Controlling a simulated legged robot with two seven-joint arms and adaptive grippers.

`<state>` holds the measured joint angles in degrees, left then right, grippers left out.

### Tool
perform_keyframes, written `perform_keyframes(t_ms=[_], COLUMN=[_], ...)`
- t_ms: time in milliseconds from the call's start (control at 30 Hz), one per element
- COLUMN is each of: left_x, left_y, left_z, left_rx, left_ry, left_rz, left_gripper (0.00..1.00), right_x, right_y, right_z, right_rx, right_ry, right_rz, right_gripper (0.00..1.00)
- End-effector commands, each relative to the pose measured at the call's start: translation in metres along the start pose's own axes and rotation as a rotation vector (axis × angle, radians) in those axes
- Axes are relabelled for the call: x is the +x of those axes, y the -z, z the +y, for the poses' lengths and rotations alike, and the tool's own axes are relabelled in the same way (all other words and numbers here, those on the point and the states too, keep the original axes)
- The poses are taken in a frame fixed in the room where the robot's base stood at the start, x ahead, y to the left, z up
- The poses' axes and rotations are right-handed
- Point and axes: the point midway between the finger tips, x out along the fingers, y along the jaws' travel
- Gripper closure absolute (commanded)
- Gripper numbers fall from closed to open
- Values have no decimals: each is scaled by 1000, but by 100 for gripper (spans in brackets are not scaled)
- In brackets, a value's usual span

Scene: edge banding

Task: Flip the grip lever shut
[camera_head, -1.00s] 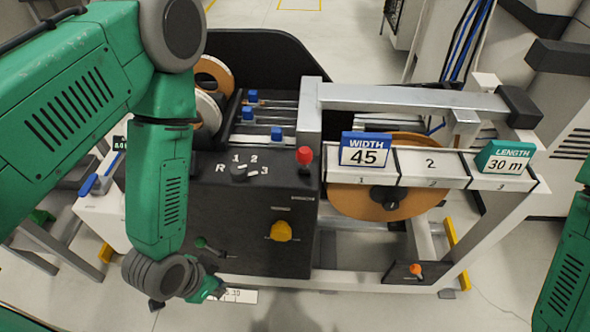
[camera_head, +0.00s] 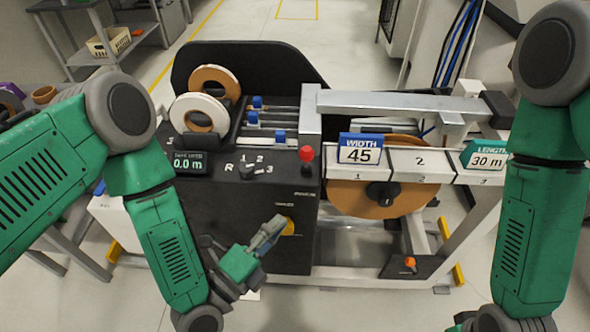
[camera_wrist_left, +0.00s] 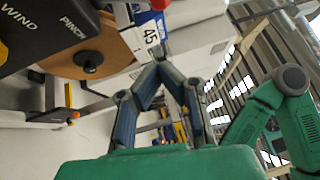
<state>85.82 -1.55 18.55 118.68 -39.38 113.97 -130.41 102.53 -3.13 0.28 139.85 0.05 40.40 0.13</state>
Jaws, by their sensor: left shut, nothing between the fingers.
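My left gripper (camera_head: 274,228) is shut and empty. It is in front of the machine's dark front panel (camera_head: 290,262) and partly covers the yellow knob (camera_head: 290,227). In the left wrist view its fingertips (camera_wrist_left: 158,64) meet. A lever with a red knob (camera_head: 306,155) stands upright at the panel's top right. A small lever with an orange knob (camera_head: 409,262) sits on a dark plate low on the right. I cannot tell which of these is the grip lever. My right arm is at the right; its gripper is out of the picture.
A blue WIDTH 45 sign (camera_head: 360,149) and a green LENGTH 30 m sign (camera_head: 485,156) stand on the numbered shelf (camera_head: 420,165). The brown roll (camera_head: 375,207) is below it. A white and a brown ring (camera_head: 214,78) are at the back left. Floor in front is clear.

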Motion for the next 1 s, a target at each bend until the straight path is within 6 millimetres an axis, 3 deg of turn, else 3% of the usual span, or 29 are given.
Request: perform_keyframes(t_ms=[533, 667, 1000], left_x=[8, 27, 99], left_y=[-1, -1, -2], left_z=[-5, -6, -8], left_rx=[29, 29, 29], left_ry=[26, 26, 25], left_rz=[-10, -11, -11], left_gripper=[100, 100, 100], right_x=[-1, -3, -7], right_y=[0, 0, 0], right_z=[0, 0, 0], right_rx=[0, 0, 0], right_ry=[0, 0, 0], right_rz=[0, 0, 0], right_gripper=[44, 44, 44])
